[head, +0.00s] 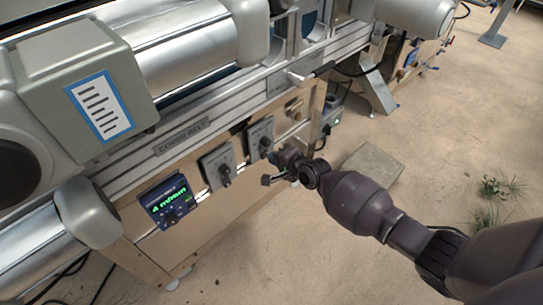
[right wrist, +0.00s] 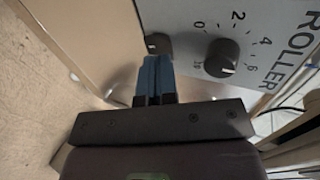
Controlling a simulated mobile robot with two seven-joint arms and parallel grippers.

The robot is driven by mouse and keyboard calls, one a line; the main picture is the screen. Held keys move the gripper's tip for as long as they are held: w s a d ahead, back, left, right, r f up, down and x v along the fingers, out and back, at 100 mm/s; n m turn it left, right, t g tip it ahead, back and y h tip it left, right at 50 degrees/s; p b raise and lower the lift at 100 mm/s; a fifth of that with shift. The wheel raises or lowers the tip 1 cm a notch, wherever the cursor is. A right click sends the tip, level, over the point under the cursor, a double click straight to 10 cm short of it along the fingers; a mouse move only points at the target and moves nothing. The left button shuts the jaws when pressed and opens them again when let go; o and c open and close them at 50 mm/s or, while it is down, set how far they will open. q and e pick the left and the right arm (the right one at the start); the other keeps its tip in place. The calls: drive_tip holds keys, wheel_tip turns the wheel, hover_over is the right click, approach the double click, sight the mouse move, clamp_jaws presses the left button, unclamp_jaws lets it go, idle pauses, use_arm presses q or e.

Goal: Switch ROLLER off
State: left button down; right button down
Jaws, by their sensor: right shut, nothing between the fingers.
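The ROLLER panel (right wrist: 275,45) is a grey plate in the right wrist view. It carries a round black dial (right wrist: 222,58) with a numbered scale and a small dark switch (right wrist: 158,44) beside it. My right gripper (right wrist: 154,62) is shut and empty. Its blue fingertips are close to the small switch; I cannot tell if they touch it. The switch's position is too small to read. In the head view my right gripper (head: 277,160) is at the rightmost grey panel (head: 261,133), whose label is unreadable there. My left gripper is not in view.
A similar grey dial panel (head: 216,160) and a green-lit display (head: 171,202) reading about 4 m/min sit to the left on the wooden front. The COMBI BELT rail (head: 182,138) runs above. A stone slab (head: 372,164) lies on the floor. The floor in front is mostly clear.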

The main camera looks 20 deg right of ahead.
drive_tip(key=shift+w+a+r, duration=0.1)
drive_tip(key=shift+w+a, duration=0.05)
drive_tip(key=shift+w, duration=0.35)
